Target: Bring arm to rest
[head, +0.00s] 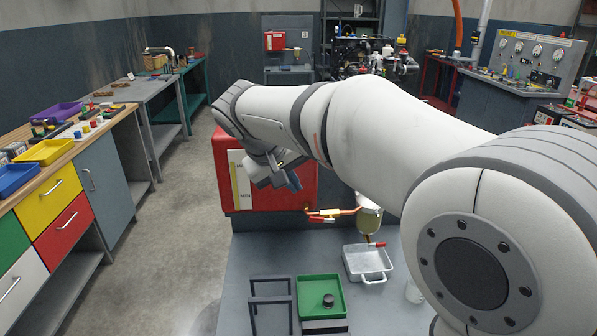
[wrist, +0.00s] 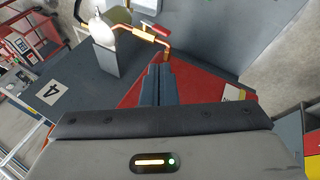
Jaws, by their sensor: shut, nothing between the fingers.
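My arm stretches across the head view from the lower right toward the upper left. My gripper (head: 289,184) hangs at its end, in front of the red tank (head: 236,190). In the wrist view my gripper (wrist: 159,70) has its two dark fingers together with nothing between them. The red tank also shows in the wrist view (wrist: 195,88), behind and around the fingers. Whether the fingers touch the tank, I cannot tell. Part of the tank is hidden behind my arm.
A grey bench (head: 240,262) bears a green tray (head: 313,290) with a dark round piece, a metal pan (head: 365,268) and dark frames (head: 270,298). A copper pipe (head: 335,212) leads to a filter bowl (head: 368,218). The floor (head: 180,215) at left is clear.

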